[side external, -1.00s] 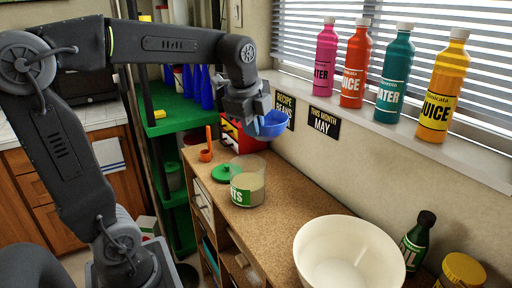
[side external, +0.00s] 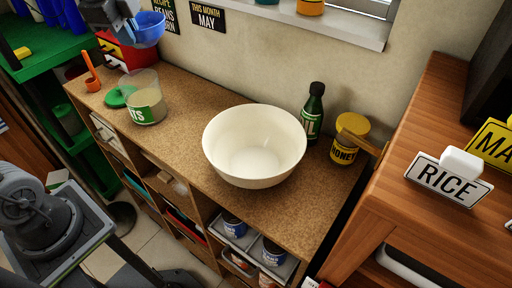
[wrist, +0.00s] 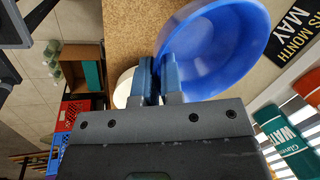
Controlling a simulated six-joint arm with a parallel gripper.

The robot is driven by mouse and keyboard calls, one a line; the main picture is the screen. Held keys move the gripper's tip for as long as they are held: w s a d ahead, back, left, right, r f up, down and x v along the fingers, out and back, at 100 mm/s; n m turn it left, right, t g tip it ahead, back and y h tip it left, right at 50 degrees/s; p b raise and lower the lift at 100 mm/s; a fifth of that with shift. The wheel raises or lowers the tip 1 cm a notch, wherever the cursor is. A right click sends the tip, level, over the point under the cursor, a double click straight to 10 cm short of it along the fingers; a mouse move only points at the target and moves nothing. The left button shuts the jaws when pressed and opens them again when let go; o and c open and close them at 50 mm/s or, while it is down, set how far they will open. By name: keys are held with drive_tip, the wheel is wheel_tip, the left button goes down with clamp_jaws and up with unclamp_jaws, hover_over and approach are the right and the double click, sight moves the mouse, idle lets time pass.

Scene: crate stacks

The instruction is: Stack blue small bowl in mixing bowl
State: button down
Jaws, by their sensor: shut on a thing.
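The blue small bowl (side external: 151,29) is in the air over the back left of the counter, above the clear canister. My gripper (side external: 131,25) is shut on its rim. In the wrist view the fingers (wrist: 158,80) pinch the edge of the blue bowl (wrist: 215,45), which looks empty. The cream mixing bowl (side external: 254,150) stands upright and empty on the middle of the counter, well to the right of my gripper. A pale round edge shows behind the fingers in the wrist view, but I cannot tell what it is.
A clear canister (side external: 147,100) and its green lid stand left of the mixing bowl. A dark green oil bottle (side external: 313,115) and a honey jar (side external: 350,140) stand close to its right. A wooden cabinet (side external: 425,120) rises at the right. Bare counter lies between canister and mixing bowl.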

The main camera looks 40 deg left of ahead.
drive_tip(key=shift+w+d+f+m+h, duration=0.35)
drive_tip(key=shift+d+f+m, duration=0.8)
drive_tip(key=shift+d+f, duration=2.65)
drive_tip(key=shift+w+d+f+m+h, duration=0.3)
drive_tip(key=shift+d+f+m, duration=0.8)
drive_tip(key=shift+d+f, duration=2.65)
drive_tip(key=shift+w+d+f+m+h, duration=0.3)
drive_tip(key=shift+d+f+m, duration=1.45)
drive_tip(key=shift+d, duration=3.45)
drive_tip(key=shift+f+n, duration=0.6)
drive_tip(key=shift+f, duration=0.05)
drive_tip(key=shift+f, duration=0.55)
drive_tip(key=c, duration=1.3)
unclamp_jaws()
drive_tip(key=shift+o, duration=0.2)
